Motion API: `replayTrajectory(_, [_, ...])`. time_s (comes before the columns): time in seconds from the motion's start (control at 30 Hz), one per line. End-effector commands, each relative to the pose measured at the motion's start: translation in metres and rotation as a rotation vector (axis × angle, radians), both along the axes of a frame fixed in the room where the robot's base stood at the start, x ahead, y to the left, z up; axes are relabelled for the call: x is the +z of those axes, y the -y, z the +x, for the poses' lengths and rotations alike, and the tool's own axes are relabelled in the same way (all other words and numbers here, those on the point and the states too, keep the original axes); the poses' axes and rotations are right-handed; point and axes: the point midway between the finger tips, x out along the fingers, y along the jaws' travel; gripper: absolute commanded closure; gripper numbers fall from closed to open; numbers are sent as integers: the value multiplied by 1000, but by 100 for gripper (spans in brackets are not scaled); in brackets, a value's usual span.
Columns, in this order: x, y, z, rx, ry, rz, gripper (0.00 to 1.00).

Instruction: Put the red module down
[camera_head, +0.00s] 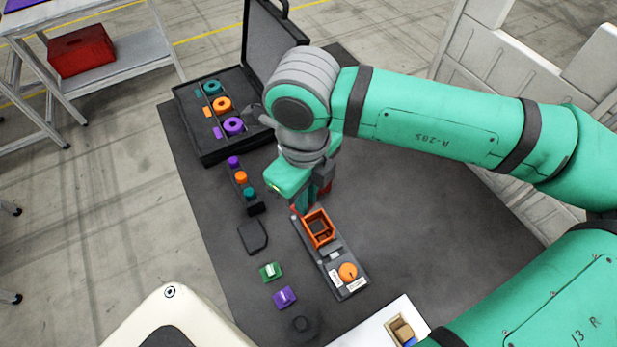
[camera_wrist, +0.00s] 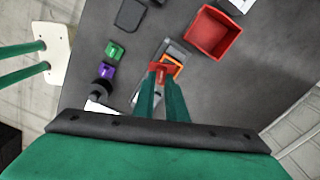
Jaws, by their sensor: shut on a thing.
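My gripper (camera_head: 305,207) points down over the dark mat, just behind the pallet fixture (camera_head: 336,262). It is shut on the red module, which shows between the fingertips in the wrist view (camera_wrist: 160,70). In the head view only a bit of red shows by the fingers. The fixture is a long grey strip with an orange square frame (camera_head: 318,229), which also shows in the wrist view (camera_wrist: 173,64) beside the red module, and an orange round knob (camera_head: 348,271). The gap between module and fixture cannot be told.
A green module (camera_head: 271,271) and a purple module (camera_head: 285,297) lie left of the fixture. A red open bin (camera_wrist: 212,32) stands near the gripper. An open black case (camera_head: 205,130) holds coloured rings. A white tray (camera_head: 370,338) is in front. The mat's right side is clear.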

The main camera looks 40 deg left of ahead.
Motion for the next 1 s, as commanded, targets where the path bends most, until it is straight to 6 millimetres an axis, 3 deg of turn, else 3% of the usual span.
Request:
replayTrajectory(0.4, [-40, -50, 69, 0, -4, -1, 100])
replayTrajectory(0.6, [-72, -65, 89, 2, -3, -1, 100])
replayTrajectory(1.0, [-99, -77, 107, 2, -1, 0, 100])
